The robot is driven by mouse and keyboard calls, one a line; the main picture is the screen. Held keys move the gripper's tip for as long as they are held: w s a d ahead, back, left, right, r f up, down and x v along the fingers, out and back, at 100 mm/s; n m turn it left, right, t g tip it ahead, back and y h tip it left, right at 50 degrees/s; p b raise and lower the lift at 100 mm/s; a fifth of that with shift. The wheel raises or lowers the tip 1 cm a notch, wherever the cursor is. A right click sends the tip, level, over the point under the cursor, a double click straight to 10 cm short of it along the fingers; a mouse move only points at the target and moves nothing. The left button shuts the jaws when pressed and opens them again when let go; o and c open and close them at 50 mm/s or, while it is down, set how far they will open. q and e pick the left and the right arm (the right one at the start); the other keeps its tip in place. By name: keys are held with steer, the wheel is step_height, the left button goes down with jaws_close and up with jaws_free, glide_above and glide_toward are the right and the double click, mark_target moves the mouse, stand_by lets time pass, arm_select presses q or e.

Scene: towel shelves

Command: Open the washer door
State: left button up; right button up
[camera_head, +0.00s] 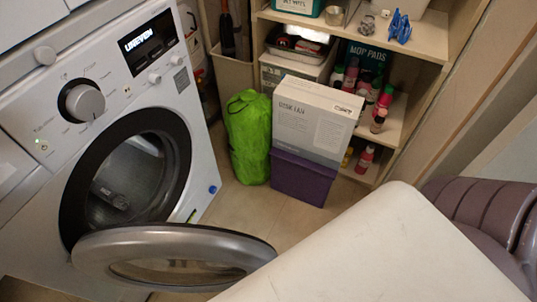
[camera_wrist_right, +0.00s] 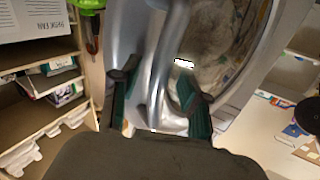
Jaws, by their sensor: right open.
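The white washer (camera_head: 120,100) stands at the left of the head view. Its round opening (camera_head: 130,180) shows the dark drum inside. The washer door (camera_head: 175,257), a silver ring with glass in the middle, stands swung out from the opening, toward the bottom of the picture. In the right wrist view the silver door (camera_wrist_right: 245,75) is close up. My right gripper (camera_wrist_right: 155,88) is open, with its two dark fingers on either side of a grey part at the door's edge. I cannot tell whether they touch it. My left gripper is not in view.
Some tiled floor is free between washer and bin.

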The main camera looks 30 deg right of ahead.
step_height(320, 180, up, 10)
stand_by(0.5)
